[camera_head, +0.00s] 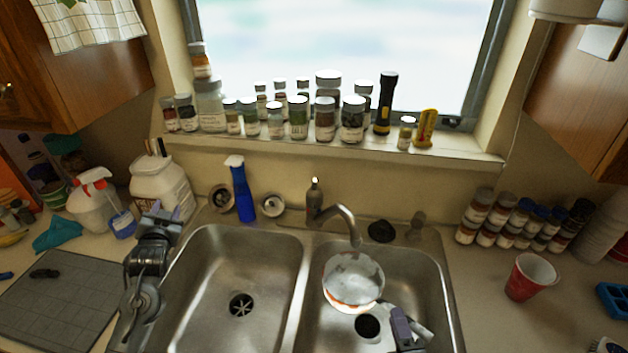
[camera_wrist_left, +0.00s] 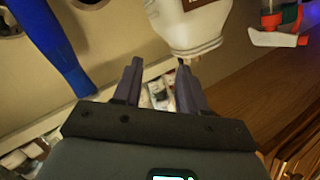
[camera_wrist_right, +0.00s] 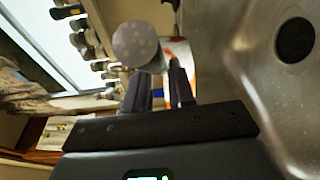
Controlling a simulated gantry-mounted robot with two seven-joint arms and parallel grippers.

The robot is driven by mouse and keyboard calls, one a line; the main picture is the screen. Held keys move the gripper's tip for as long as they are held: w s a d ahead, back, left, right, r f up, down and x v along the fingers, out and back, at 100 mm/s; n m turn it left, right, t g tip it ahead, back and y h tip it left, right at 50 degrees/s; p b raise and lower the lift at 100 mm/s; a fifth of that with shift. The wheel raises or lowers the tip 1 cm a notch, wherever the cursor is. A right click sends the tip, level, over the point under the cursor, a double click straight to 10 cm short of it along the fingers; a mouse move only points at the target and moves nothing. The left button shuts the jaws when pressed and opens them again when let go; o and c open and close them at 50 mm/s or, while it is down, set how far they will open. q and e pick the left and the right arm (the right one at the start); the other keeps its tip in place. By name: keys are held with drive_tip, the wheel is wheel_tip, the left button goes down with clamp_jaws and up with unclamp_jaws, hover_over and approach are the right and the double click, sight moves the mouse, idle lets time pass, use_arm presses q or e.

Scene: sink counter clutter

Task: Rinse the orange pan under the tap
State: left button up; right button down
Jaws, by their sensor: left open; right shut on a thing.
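The orange pan (camera_head: 353,279) is in the right sink basin, below the tap (camera_head: 338,216). Its pale grey inside faces up and orange shows along its near lower edge. I cannot make out a stream of water. My right gripper (camera_head: 402,325) is at the pan's near right side, shut on its handle, and part of the handle shows beyond the fingers. The pan's orange side also shows in the right wrist view (camera_wrist_right: 191,62). My left gripper (camera_head: 160,218) is open and empty left of the left basin, close to the white jar (camera_head: 161,188).
The left basin (camera_head: 240,270) is empty. A blue bottle (camera_head: 242,192) stands behind it. Spice jars (camera_head: 326,118) line the window sill. A red cup (camera_head: 530,277) and stacked jars (camera_head: 520,222) stand on the right counter. A spray bottle (camera_head: 95,203) is at left.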

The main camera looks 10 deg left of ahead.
use_arm(q)
drive_tip(key=w+d+t+h, duration=0.2)
drive_tip(key=d+h, duration=0.1)
drive_tip(key=d, duration=1.5)
drive_tip(key=t+h, duration=0.1)
drive_tip(key=h, duration=0.3)
approach(314, 183)
drive_tip(key=w, duration=1.1)
drive_tip(key=shift+w+d+f, duration=0.1)
drive_tip(key=shift+w+d, duration=0.05)
drive_tip(key=shift+d, duration=0.15)
clamp_jaws()
